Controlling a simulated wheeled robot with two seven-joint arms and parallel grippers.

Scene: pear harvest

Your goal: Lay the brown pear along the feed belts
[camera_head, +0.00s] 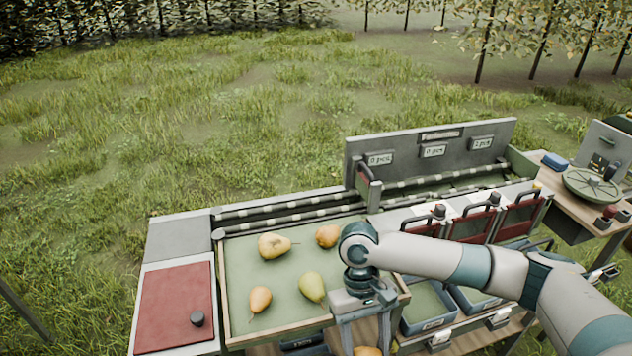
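Several pears lie in a green-lined tray (239,275): a large yellow pear (273,246), an orange-brown pear (328,236) close to my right wrist, a small orange pear (260,299) and a green-yellow pear (312,287). I cannot tell for sure which one is the brown pear. The feed belts (285,210) run left to right behind the tray, and no pear shows on their visible part. My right gripper (367,344) points down at the tray's front right, fingers apart. An orange-yellow pear (367,351) shows between them, cut off by the picture edge; whether it is gripped is unclear. My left gripper is out of view.
A grey panel (420,152) with counter labels stands behind the belts. Red gates (474,226) and blue-rimmed bins (428,307) are to the right. A red board (175,305) with a dark knob lies left of the tray. A round scale (591,187) stands far right.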

